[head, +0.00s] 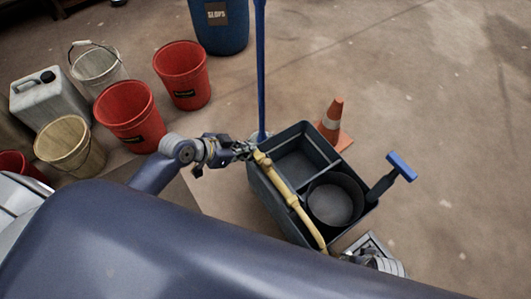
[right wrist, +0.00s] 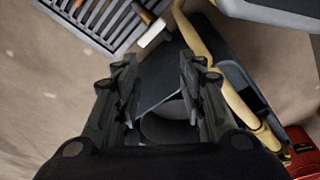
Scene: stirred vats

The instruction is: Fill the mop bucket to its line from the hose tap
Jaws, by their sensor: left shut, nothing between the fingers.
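The mop bucket (head: 262,186) is a dark grey, compartmented bucket on the floor, with a round black insert (head: 333,203) at its right side and a blue-topped handle (head: 401,166). I cannot make out a fill line or water. A yellow hose (head: 283,188) runs across the bucket's near side; it also shows in the right wrist view (right wrist: 205,50). My left gripper (head: 249,150) is shut and empty beside the hose's upper end. My right gripper (right wrist: 157,70) is open, with dark bucket parts seen beyond its fingers. I cannot clearly identify the tap.
A blue pole (head: 261,70) rises by the bucket. An orange cone (head: 331,121) stands behind it. Red buckets (head: 182,78), a pale can (head: 45,97) and a blue SLOPS barrel (head: 219,30) stand left and back. A floor grate (right wrist: 92,18) shows below. Floor at right is clear.

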